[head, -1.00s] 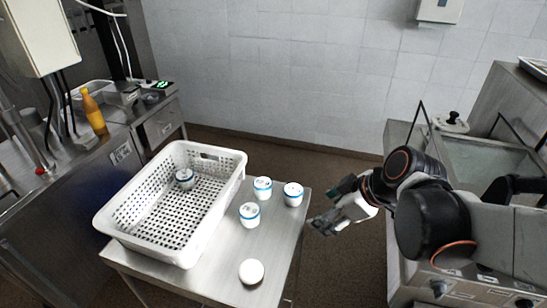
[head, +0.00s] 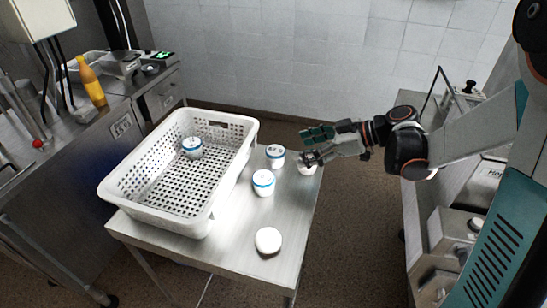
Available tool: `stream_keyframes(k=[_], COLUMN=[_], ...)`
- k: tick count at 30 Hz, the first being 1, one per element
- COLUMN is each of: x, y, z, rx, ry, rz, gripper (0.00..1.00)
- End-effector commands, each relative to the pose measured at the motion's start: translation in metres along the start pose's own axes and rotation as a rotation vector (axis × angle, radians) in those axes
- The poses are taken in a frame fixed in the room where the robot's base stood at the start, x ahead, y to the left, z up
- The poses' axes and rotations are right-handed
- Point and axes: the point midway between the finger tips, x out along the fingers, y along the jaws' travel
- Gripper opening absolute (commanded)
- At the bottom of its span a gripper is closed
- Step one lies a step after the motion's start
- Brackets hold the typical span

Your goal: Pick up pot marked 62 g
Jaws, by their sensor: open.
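Several small white pots with blue bands are in the head view; their weight marks are too small to read. One pot (head: 275,155) stands near the back of the steel table, and another pot (head: 263,184) stands in front of it. A third pot (head: 307,168) stands at the table's right edge, partly hidden under my gripper. A fourth pot (head: 192,147) is inside the basket. My gripper (head: 310,147) is open, reaching in from the right, with its fingers above and beside the right-edge pot. I cannot tell whether it touches that pot.
A white perforated basket (head: 112,190) takes up the left of the steel table (head: 240,225). A plain white round object (head: 268,240) lies at the front. An orange bottle (head: 92,84) stands on the left counter.

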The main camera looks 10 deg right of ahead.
Motion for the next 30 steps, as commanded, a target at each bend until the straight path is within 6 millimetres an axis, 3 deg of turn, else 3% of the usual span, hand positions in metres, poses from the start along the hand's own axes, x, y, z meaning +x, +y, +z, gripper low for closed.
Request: stream_keyframes(k=[1, 6, 16, 25, 30], x=[0.013, 0.040, 0.060, 0.100, 0.103], y=[-0.001, 0.000, 0.002, 0.006, 0.006], z=[0.002, 0.002, 0.001, 0.002, 0.001], rx=[-0.003, -0.001, -0.001, -0.001, 0.001], ry=[0.000, -0.001, -0.001, -0.001, -0.001], rz=[-0.004, -0.002, 0.000, -0.001, 0.001], gripper=[0.69, 0.69, 0.69, 0.69, 0.69])
